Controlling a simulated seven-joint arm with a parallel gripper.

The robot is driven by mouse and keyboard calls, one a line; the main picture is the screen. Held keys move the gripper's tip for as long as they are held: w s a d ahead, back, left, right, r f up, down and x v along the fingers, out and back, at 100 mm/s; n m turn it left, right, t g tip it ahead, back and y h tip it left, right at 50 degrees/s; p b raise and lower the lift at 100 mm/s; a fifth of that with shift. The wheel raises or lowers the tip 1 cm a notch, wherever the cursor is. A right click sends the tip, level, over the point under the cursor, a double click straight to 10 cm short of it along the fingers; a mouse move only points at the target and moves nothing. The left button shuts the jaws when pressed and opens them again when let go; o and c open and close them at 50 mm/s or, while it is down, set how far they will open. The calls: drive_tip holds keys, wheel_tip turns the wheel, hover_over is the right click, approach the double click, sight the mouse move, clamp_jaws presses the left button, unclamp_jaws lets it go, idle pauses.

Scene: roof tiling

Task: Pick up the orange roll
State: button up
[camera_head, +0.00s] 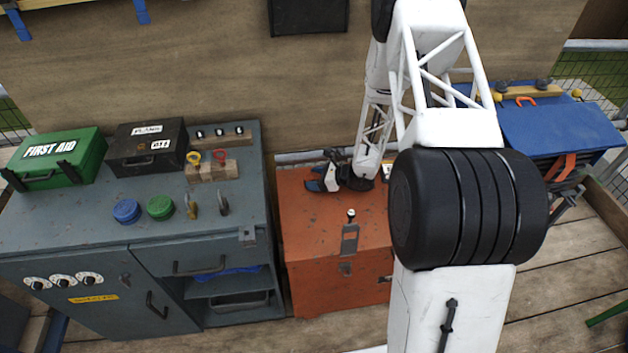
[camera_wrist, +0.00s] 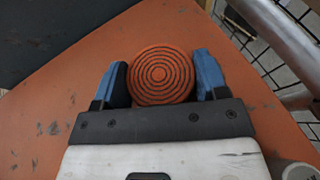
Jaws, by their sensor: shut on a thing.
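The orange roll (camera_wrist: 161,75) shows end-on in the wrist view, a round face with dark concentric rings. My gripper (camera_wrist: 163,82) has its blue-tipped fingers on either side of the roll, shut on it. The roll and fingers are over the orange chest top (camera_wrist: 50,125); I cannot tell whether the roll is resting on it or lifted. In the head view my gripper (camera_head: 325,180) is at the left part of the orange chest (camera_head: 330,240), and the roll is not clearly visible there.
A grey cabinet (camera_head: 100,215) stands left of the chest, with a green first aid box (camera_head: 58,158), a black box (camera_head: 148,150), blue and green lids and padlocks on top. A blue box (camera_head: 560,128) is at the right. A wire fence and rail (camera_wrist: 275,45) run close beside the chest.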

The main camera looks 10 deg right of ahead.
drive_tip(key=shift+r, duration=0.2)
wheel_tip(320, 180, up, 28)
drive_tip(key=shift+f, duration=0.15)
idle(0.7)
